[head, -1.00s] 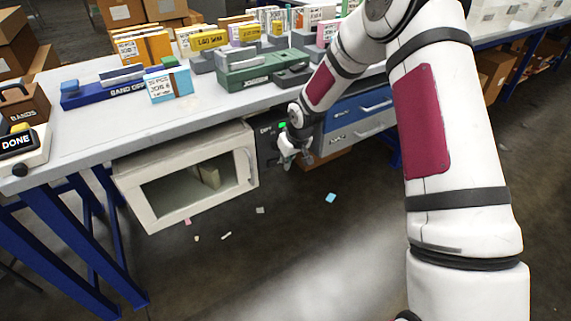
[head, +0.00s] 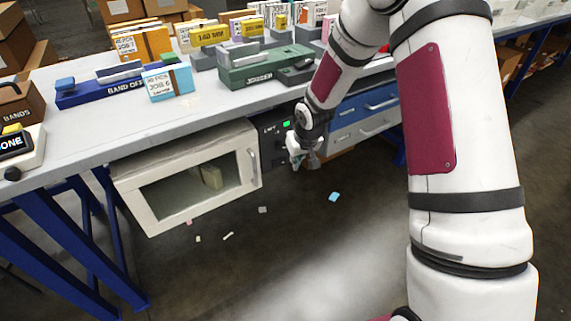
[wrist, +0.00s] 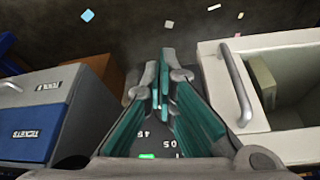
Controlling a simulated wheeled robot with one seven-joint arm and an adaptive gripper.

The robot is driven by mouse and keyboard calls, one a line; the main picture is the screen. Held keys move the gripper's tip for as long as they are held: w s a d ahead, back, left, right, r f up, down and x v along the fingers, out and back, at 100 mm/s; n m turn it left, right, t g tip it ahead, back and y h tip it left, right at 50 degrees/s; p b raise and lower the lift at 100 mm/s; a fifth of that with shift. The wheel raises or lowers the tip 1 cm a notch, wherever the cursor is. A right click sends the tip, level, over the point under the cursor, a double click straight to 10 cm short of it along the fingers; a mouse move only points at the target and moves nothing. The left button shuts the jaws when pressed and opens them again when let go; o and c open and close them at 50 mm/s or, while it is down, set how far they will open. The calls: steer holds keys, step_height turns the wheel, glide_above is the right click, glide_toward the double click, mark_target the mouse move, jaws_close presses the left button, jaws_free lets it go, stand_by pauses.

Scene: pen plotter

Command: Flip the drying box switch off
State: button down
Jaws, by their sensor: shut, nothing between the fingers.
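The drying box (head: 140,187) is a cream cabinet with a window and a handle, hung under the bench. A dark control panel (head: 270,130) with a lit green light sits at its right side. My gripper (head: 308,160) is in front of this panel, shut and empty. In the wrist view my gripper's teal-padded fingers (wrist: 162,85) are together over the panel (wrist: 150,142), whose green light and small white markings show at the bottom. The drying box (wrist: 280,90) is at the right there. I cannot make out the switch; the fingers may hide it.
Blue and grey drawers (head: 362,115) are right of the panel, close to my gripper. The bench top (head: 115,115) above holds boxes, a green tool (head: 255,68) and a blue tool (head: 100,90). Paper scraps (head: 334,197) lie on the floor. The floor in front is otherwise open.

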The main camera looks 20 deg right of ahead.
mark_target(279, 163)
steer(key=w+f+b, duration=0.4)
steer(key=w+f, duration=0.3)
steer(key=f, duration=0.2)
steer(key=shift+w+a+b, duration=0.3)
steer(key=shift+w+a, duration=0.05)
steer(key=shift+a, duration=0.1)
steer(key=shift+f, duration=0.1)
